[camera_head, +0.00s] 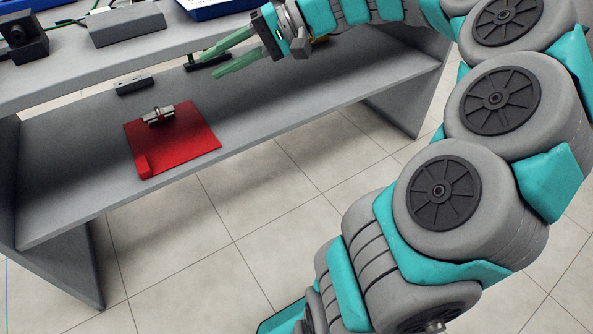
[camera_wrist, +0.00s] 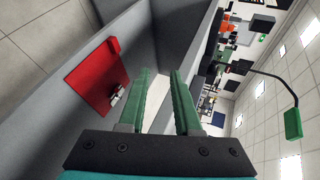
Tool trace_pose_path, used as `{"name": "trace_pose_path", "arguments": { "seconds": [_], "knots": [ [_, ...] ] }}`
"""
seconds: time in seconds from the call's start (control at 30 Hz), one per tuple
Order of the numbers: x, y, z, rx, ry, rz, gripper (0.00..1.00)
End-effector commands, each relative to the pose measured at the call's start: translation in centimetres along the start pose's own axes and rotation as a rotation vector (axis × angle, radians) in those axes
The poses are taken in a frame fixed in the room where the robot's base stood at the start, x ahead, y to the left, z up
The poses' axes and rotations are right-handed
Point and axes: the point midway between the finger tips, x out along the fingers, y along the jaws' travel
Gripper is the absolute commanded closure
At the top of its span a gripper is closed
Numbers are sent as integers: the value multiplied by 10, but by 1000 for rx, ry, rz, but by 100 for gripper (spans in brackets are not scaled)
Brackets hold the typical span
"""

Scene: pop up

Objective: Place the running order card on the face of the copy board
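A red flat board (camera_head: 185,140) lies on the lower shelf, with a small grey metal clip-like piece (camera_head: 158,116) on it and a raised red block at its near left corner. I take it to be the copy board. It also shows left of the fingers in the wrist view (camera_wrist: 92,78). My gripper (camera_head: 228,57) is above the shelf, right of and higher than the board. Its two green fingers are apart with a gap between them, and no held thing is seen. I cannot identify the running order card in either view.
The upper desk top (camera_head: 70,65) overhangs the shelf (camera_head: 75,150) at the left. On the desk are a grey box (camera_head: 127,24), a black device (camera_head: 22,38) and a blue tray (camera_head: 212,8). A small dark box (camera_head: 134,85) lies behind the board. The shelf right of the board is clear.

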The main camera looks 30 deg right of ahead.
Motion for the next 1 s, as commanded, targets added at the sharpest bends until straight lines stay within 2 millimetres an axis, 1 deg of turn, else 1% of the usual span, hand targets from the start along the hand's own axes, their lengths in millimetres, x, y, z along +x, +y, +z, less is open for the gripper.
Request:
{"name": "trace_pose_path", "arguments": {
  "seconds": [0.03,0.07,0.1,0.17,0.2,0.27,0.3,0.37,0.4,0.5,0.63,0.7,0.77,1.0],
  "knots": [
    [30,4,37,-31,-73,100,68],
    [45,12,57,-44,-111,160,68],
    [59,23,82,-63,-153,241,68],
    [75,44,118,-92,-210,364,68],
    [81,60,140,-112,-240,447,68],
    [84,86,171,-140,-279,569,68],
    [82,104,190,-158,-302,652,68],
    [74,131,214,-183,-328,769,68],
    [66,149,229,-196,-341,842,68],
    [43,184,253,-223,-357,991,68],
    [19,212,269,-242,-361,1114,68],
    [11,220,273,-245,-360,1148,68],
    [7,223,275,-248,-359,1163,68],
    [6,223,275,-248,-360,1167,68]
  ]
}}
